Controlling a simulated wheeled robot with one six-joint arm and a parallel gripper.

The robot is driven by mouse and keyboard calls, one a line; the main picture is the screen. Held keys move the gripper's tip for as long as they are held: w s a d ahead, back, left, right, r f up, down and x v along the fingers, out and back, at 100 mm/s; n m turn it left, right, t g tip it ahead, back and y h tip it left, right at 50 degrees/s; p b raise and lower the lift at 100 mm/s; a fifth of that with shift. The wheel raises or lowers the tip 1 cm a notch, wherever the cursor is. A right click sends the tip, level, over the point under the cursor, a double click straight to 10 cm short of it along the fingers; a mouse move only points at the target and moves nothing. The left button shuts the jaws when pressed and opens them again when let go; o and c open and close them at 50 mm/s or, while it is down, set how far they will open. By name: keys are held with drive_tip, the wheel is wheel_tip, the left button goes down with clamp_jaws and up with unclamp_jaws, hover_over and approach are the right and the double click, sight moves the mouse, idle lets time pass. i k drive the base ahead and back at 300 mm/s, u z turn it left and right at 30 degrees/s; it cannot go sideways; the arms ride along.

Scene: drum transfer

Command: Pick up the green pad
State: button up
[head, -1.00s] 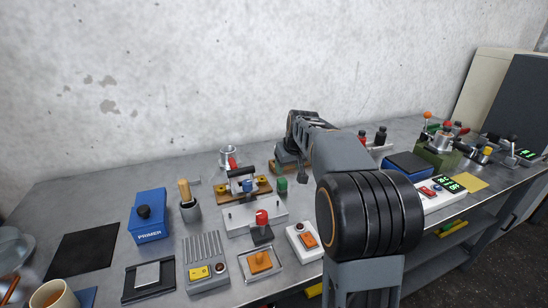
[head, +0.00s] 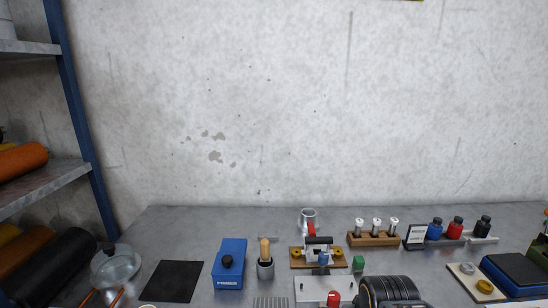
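A small green block (head: 358,263), the likeliest green pad, stands on the grey bench just right of a wooden base. It looks upright and uncovered; nothing is seen touching it. My gripper is not in view now. Only a black ribbed joint of my arm shows at the bottom edge, right of centre, in front of and below the green block. Whether the gripper is open or shut does not show.
Left of the green block is a wooden base (head: 298,264) with a clamp-like device. A vial rack (head: 373,240) stands behind it. A white plate (head: 311,290) is in front. A blue PRIMER box (head: 229,265), a black mat (head: 170,282) and a shelf (head: 45,190) are left.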

sight(358, 262)
drive_tip(key=u, duration=0.05)
drive_tip(key=k, duration=1.05)
drive_tip(key=z, duration=0.65)
drive_tip(key=i, duration=1.25)
drive_tip(key=u, duration=0.6)
